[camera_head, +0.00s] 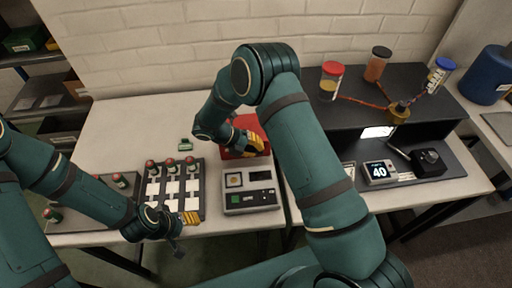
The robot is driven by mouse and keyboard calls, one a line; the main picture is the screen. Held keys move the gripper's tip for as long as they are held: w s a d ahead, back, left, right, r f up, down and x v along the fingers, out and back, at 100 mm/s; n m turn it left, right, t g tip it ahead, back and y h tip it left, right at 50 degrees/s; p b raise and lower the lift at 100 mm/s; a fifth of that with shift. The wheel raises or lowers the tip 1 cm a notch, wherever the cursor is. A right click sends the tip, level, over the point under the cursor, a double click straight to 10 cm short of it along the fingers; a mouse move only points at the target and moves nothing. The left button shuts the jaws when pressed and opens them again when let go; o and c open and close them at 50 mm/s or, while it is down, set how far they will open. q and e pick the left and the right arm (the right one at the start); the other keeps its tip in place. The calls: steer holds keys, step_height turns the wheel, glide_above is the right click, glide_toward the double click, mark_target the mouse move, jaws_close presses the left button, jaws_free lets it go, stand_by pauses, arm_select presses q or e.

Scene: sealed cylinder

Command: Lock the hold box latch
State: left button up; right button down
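A red box (259,123) sits on the white table, partly hidden behind my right arm. It may be the hold box, but no label is readable. I cannot make out a latch on it. My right gripper (251,143) is at the red box, with its yellow fingertips over or against its front part. Contact and finger opening are unclear. My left gripper (182,230) is low at the front edge of the table, near the rack of red-topped vials, apart from the red box. Its finger opening is also unclear.
A grey device (251,201) with a green button stands in front of the red box. A rack (173,205) with white slots and red-topped vials is to its left. Right, a black stand (430,105) holds jars and a display reading 40 (379,171). The table's back left is clear.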

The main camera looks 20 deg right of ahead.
arm_select(q)
steer(key=shift+r, duration=0.1)
arm_select(e)
steer(key=shift+r, duration=0.15)
arm_select(q)
steer(key=shift+r+p, duration=0.55)
steer(key=shift+p, duration=0.1)
arm_select(e)
steer(key=shift+r, duration=0.7)
